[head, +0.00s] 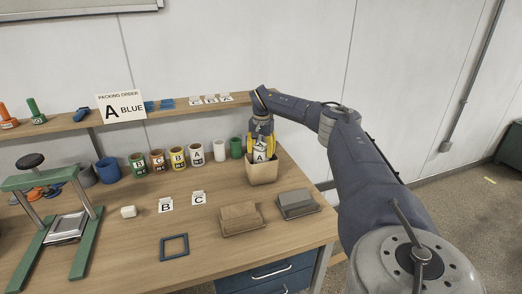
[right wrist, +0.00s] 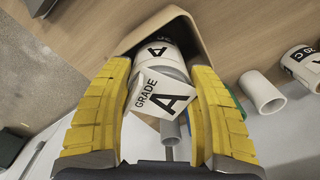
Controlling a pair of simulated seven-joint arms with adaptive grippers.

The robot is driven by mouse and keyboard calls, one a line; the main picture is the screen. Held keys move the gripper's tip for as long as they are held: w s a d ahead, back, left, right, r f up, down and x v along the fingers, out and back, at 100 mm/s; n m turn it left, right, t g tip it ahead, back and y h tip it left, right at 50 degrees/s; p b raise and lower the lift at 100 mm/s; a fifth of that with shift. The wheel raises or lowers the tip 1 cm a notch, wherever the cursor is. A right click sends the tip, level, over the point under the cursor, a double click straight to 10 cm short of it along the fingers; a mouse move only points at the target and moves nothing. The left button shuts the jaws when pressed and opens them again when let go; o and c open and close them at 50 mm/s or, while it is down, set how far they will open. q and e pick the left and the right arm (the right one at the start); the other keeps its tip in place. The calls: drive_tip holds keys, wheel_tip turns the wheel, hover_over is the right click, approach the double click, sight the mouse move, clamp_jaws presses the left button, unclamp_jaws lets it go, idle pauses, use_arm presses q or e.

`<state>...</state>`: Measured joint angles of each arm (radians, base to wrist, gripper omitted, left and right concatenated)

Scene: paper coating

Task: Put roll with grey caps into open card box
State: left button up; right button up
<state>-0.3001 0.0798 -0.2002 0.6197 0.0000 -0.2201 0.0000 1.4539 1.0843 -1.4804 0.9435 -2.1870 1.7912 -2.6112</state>
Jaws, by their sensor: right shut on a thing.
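The open card box (head: 263,174) is tan and stands at the back right of the table. It also shows in the right wrist view (right wrist: 192,32). My right gripper (head: 261,146) is at its mouth, pointing down. Its yellow fingers (right wrist: 158,85) are shut on a white card reading GRADE A (right wrist: 163,95). Beyond the card, a pale roll with a black A (right wrist: 158,52) lies partly inside the box; a greyish band shows at its near end, but its caps are not clear. My left gripper is not in view.
Labelled rolls (head: 179,158) stand in a row left of the box, with a plain white tube (head: 219,150) and a green one (head: 236,147) nearer it. B (head: 166,205) and C (head: 199,199) cards, brown (head: 240,217) and grey (head: 297,203) blocks lie in front. A green press (head: 62,215) stands left.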

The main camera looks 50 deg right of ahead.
drive_tip(key=o, duration=1.7)
drive_tip(key=shift+r, duration=4.95)
